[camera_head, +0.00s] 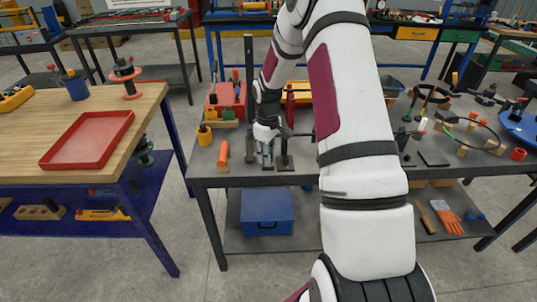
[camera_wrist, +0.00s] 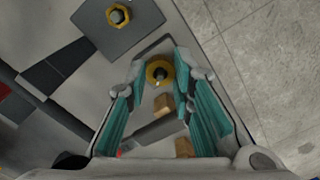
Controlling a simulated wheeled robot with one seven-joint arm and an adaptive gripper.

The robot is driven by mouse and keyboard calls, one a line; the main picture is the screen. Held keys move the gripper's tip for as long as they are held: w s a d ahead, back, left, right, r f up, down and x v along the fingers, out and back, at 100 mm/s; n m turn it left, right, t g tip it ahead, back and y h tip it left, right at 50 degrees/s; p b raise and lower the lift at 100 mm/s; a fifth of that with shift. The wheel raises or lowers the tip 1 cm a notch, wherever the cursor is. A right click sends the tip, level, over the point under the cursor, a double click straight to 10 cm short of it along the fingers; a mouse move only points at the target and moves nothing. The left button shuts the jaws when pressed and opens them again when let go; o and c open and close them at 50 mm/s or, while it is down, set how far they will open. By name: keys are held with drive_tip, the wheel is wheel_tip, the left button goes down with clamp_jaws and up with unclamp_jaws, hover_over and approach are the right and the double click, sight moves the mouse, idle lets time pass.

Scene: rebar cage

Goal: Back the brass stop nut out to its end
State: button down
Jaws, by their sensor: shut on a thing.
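The brass stop nut (camera_wrist: 159,73) shows in the wrist view as a yellow ring around a dark upright rod. My gripper (camera_wrist: 161,66) points down with its teal-padded fingers on either side of the nut, shut on it. A second brass-coloured nut (camera_wrist: 117,15) sits on a dark square plate (camera_wrist: 135,32) beside it. In the head view my gripper (camera_head: 267,140) is low over the left part of the grey bench. The stop nut is too small to make out there, and its thread length is hidden from above.
The grey bench (camera_head: 232,178) carries an orange-handled item (camera_head: 223,154) left of my gripper and a red bin (camera_head: 228,98) behind. A dark post (camera_head: 249,90) stands close behind. A wooden table with a red tray (camera_head: 88,140) is at left, across a floor gap.

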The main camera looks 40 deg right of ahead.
drive_tip(key=n+p, duration=0.1)
drive_tip(key=n, duration=0.6)
drive_tip(key=shift+p, duration=0.3)
drive_tip(key=n+p, duration=0.1)
drive_tip(key=n, duration=0.5)
drive_tip(key=shift+n, duration=0.4)
drive_tip(key=n, duration=0.3)
drive_tip(key=shift+n+p, duration=0.3)
drive_tip(key=n, duration=1)
drive_tip(key=shift+n, duration=0.3)
drive_tip(key=c, duration=1.4)
unclamp_jaws()
drive_tip(key=shift+o, duration=0.2)
